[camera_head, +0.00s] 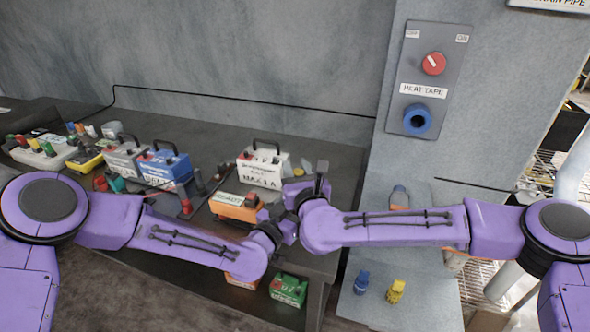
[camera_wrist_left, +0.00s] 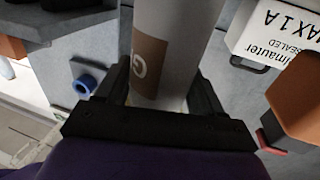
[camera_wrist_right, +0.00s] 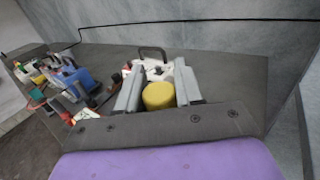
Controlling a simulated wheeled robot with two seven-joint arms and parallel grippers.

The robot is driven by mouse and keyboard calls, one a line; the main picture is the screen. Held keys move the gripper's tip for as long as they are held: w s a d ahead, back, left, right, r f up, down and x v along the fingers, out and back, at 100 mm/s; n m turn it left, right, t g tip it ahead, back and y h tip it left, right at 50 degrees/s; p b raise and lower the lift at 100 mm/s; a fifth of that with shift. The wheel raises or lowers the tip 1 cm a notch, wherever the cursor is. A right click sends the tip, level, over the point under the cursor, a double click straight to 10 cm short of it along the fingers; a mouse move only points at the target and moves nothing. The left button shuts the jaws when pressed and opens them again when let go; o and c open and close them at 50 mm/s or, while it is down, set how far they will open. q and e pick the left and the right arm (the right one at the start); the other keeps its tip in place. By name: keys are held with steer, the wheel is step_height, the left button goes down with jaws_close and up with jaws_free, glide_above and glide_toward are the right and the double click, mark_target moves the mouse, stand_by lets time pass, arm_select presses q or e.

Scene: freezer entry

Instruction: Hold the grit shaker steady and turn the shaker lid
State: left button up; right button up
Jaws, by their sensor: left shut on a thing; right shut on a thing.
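The grit shaker (camera_wrist_left: 178,35) is a pale grey cylinder with a brown label showing a letter G. It stands between the two fingers of my left gripper (camera_wrist_left: 160,88), which is shut on its body. The shaker lid (camera_wrist_right: 158,96) is round and yellow. My right gripper (camera_wrist_right: 160,84) is shut on it, one finger on each side. In the head view, my left gripper (camera_head: 271,228) and right gripper (camera_head: 303,194) are close together above the table's right end. There the shaker and lid are mostly hidden by the grippers.
A white box (camera_head: 262,169), an orange box (camera_head: 234,208) and a blue box (camera_head: 165,168) stand on the dark table (camera_head: 220,150). A panel with a red knob (camera_head: 433,64) and blue socket (camera_head: 417,119) is on the grey post. A green box (camera_head: 288,290) sits below.

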steer(key=shift+d+m+t+h, duration=0.15)
steer(key=shift+m+t+h, duration=0.15)
steer(key=shift+m+h, duration=0.9)
steer(key=shift+h, duration=0.3)
steer(key=o, duration=1)
steer(key=shift+c, duration=0.2)
steer(key=s+d, duration=0.1)
steer(key=s, duration=1.1)
